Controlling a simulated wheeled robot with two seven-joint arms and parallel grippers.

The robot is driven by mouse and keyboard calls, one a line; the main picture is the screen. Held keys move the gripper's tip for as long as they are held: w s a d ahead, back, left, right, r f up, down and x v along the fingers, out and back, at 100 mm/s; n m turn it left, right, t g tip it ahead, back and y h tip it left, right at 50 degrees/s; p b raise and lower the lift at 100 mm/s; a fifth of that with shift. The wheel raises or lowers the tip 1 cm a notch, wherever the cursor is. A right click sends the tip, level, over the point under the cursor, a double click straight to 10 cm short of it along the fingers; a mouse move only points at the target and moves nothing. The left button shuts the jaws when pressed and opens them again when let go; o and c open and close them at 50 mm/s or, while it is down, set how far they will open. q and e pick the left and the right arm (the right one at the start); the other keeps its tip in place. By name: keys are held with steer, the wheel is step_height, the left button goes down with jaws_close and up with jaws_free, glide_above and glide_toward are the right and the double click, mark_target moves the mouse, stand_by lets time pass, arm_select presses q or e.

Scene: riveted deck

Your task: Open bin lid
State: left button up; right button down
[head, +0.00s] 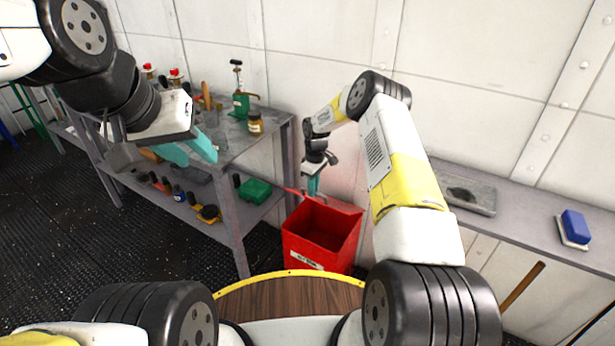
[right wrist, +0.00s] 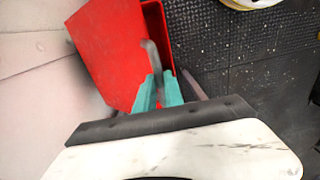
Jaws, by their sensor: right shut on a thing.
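The red bin (head: 318,255) stands on the floor beyond the round wooden top, with a white label on its front. Its mouth is uncovered and the dark red inside shows. The red lid (head: 340,205) is raised at the back of the bin, seen nearly edge-on. My right gripper (head: 313,188) is above the bin's back edge. In the right wrist view its teal fingers (right wrist: 158,92) are shut on a part of the lid, with a grey bar (right wrist: 152,60) beside them. My left gripper (head: 194,155) is open and empty, in front of the workbench.
A grey workbench (head: 235,150) at the left carries a green tool, a jar and bottles, with several items on its lower shelf. A narrow shelf (head: 520,228) along the right wall holds a grey tray (head: 470,195) and a blue block (head: 575,226). The dark floor at left is clear.

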steer(key=shift+w+d+f, duration=0.15)
steer(key=shift+d, duration=0.4)
steer(key=c, duration=1.5)
jaws_free()
steer(key=shift+f, duration=0.1)
steer(key=shift+o, duration=0.2)
steer(key=shift+a, duration=0.15)
step_height(320, 180, up, 8)
steer(key=shift+w, duration=0.1)
steer(key=shift+c, duration=0.2)
